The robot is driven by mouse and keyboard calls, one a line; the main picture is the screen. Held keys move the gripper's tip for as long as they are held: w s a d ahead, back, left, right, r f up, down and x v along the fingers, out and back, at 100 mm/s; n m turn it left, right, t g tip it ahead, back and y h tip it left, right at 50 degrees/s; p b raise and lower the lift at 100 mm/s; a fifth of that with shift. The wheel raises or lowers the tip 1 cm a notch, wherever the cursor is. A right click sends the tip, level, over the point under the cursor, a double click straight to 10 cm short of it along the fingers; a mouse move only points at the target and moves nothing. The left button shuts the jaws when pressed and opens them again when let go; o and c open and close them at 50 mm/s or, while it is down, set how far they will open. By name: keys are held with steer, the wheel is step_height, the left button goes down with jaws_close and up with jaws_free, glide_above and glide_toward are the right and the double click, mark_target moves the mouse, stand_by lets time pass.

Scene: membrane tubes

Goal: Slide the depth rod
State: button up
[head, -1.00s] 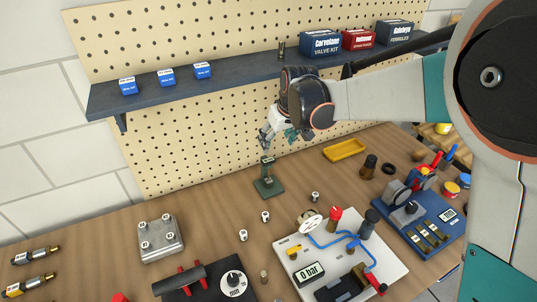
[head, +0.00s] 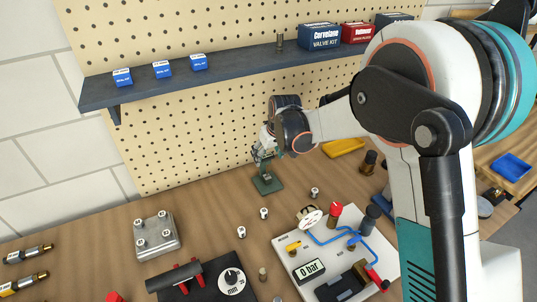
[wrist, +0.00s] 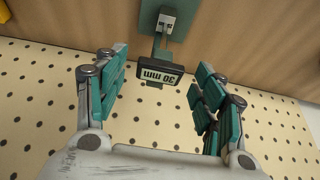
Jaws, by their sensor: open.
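The depth gauge is a small stand with a dark green base (head: 266,184) on the bench near the pegboard. In the wrist view it has a green plate (wrist: 150,20), a thin stem (wrist: 160,46) and a dark display (wrist: 160,75) that reads about 30 mm, upside down. My gripper (head: 266,158) is directly above the stand in the head view. In the wrist view my gripper (wrist: 161,75) is open, with its teal fingers on either side of the display and gaps on both sides. I cannot tell which part is the depth rod.
A metal block with bolts (head: 154,236) stands at the left. Small metal fittings (head: 264,213) stand between. A shelf (head: 220,70) with boxes runs above along the pegboard.

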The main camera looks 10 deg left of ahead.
jaws_close()
steer(key=shift+r+p, duration=0.6)
steer(key=shift+r, duration=0.85)
jaws_free()
steer(key=shift+f, duration=0.1)
steer(key=v, duration=1.2)
